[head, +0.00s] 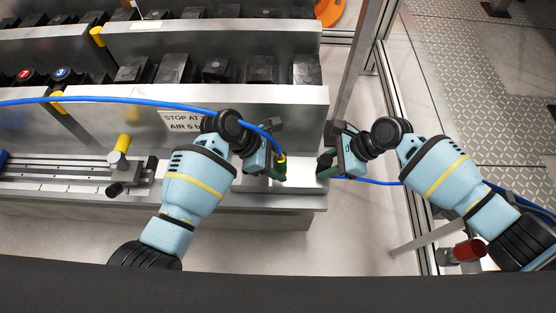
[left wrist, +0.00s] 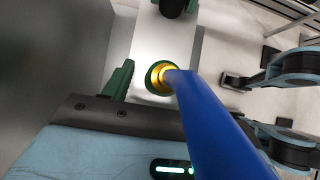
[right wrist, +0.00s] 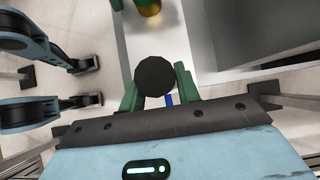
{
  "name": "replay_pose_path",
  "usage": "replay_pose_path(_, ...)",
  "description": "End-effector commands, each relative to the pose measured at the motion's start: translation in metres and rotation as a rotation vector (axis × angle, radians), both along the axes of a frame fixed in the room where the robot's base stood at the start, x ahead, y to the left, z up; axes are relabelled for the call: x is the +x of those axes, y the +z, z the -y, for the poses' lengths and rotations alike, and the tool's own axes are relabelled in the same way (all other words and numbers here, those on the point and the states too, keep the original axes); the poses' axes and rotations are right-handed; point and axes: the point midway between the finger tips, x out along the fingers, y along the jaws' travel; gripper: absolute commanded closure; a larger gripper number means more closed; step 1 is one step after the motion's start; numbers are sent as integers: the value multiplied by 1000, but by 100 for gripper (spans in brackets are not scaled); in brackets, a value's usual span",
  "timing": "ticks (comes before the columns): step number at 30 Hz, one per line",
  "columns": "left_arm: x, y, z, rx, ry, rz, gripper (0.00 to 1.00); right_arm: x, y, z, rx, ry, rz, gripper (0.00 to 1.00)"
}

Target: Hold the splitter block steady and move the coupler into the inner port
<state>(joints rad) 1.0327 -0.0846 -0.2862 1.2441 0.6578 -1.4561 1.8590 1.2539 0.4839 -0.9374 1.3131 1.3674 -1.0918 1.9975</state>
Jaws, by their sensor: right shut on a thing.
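A brass fitting with a green collar (left wrist: 157,76) stands at the end of a thick blue hose (left wrist: 205,120); I take it for the coupler. In the head view it is at my left gripper (head: 277,174). One green finger shows in the left wrist view, apart from the collar; the hose hides the other. My right gripper (right wrist: 157,85) is shut on a round black part (right wrist: 155,76), seen end-on, with a bit of blue below it. This part is near the right end of the pale metal ledge. I cannot clearly make out the splitter block or its inner port.
A metal bench with stepped rows of black blocks (head: 258,69) and a sign (head: 182,121) stands behind my left arm. A linear rail (head: 60,172) lies at left. The blue hose arches over my left wrist. A metal frame post (head: 352,75) rises behind my right gripper.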

Motion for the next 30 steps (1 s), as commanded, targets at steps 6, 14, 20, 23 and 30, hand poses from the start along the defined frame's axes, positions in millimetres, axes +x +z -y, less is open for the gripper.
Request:
replay_pose_path(6,0,0,-1,1,0,-1,43,0,0,0,-1,0,-1,93)
replay_pose_path(14,0,21,-17,1,0,4,43,0,0,0,-1,0,-1,93)
replay_pose_path(20,0,54,-41,0,1,3,43,0,0,0,-1,0,-1,93)
replay_pose_path(23,1,68,-52,1,1,3,43,0,0,0,-1,0,-1,93)
replay_pose_path(30,0,91,-69,0,1,1,43,0,0,0,-1,0,-1,93)
